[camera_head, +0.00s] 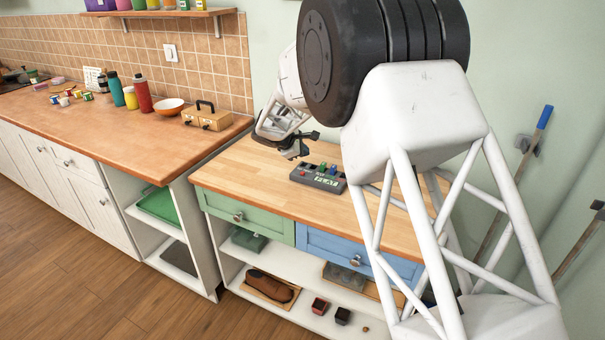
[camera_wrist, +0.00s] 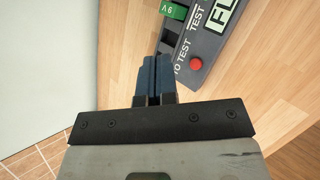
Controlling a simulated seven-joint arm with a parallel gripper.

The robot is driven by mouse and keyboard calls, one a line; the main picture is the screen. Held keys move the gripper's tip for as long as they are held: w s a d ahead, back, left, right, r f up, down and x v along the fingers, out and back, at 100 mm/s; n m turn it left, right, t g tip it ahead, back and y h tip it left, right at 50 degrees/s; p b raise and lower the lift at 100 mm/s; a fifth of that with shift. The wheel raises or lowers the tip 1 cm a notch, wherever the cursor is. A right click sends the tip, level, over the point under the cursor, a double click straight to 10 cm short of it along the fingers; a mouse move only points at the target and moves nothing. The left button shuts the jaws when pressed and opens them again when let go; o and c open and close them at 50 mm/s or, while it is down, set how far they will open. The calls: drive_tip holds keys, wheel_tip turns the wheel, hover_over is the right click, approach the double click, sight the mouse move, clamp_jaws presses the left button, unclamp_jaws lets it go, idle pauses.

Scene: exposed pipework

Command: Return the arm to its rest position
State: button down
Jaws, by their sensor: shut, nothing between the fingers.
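My gripper (camera_head: 297,148) is above the wooden top of the low cabinet, left of the grey battery tester. In the wrist view its blue-grey fingers (camera_wrist: 153,62) are together with nothing between them. The battery tester (camera_head: 317,179) lies on the wooden worktop (camera_head: 262,190); it carries a green block and a red button, which show close up in the wrist view (camera_wrist: 208,42). My white arm hides part of the worktop's right side.
A wooden box with a handle (camera_head: 206,116), a bowl (camera_head: 169,106) and bottles (camera_head: 142,92) stand on the left counter. Green (camera_head: 250,224) and blue (camera_head: 345,252) drawers are shut below. Shelves beneath hold a brown loaf-like object (camera_head: 270,285). Broom-like handles (camera_head: 545,117) lean on the right wall.

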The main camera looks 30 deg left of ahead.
drive_tip(key=s+d+r+m+g, duration=0.1)
drive_tip(key=s+d+r+m, duration=0.3)
drive_tip(key=d, duration=0.7)
drive_tip(key=s+d+r+m+g, duration=0.1)
drive_tip(key=d+r+m, duration=0.1)
drive_tip(key=d+r, duration=0.65)
drive_tip(key=s+d+r+m+g, duration=0.1)
drive_tip(key=s+d+r+m, duration=0.15)
drive_tip(key=d, duration=1.05)
drive_tip(key=s+d+r+m+g+y, duration=0.3)
drive_tip(key=s+d+m, duration=0.5)
drive_tip(key=s+d, duration=1.55)
drive_tip(key=s+d+f+m, duration=0.1)
drive_tip(key=s+d+m, duration=0.1)
drive_tip(key=s, duration=0.7)
drive_tip(key=s+d+f+m, duration=0.2)
drive_tip(key=s+d+m, duration=0.1)
drive_tip(key=s, duration=0.6)
drive_tip(key=shift+d+m+y, duration=0.35)
drive_tip(key=shift+m+y, duration=0.05)
drive_tip(key=shift+m, duration=0.05)
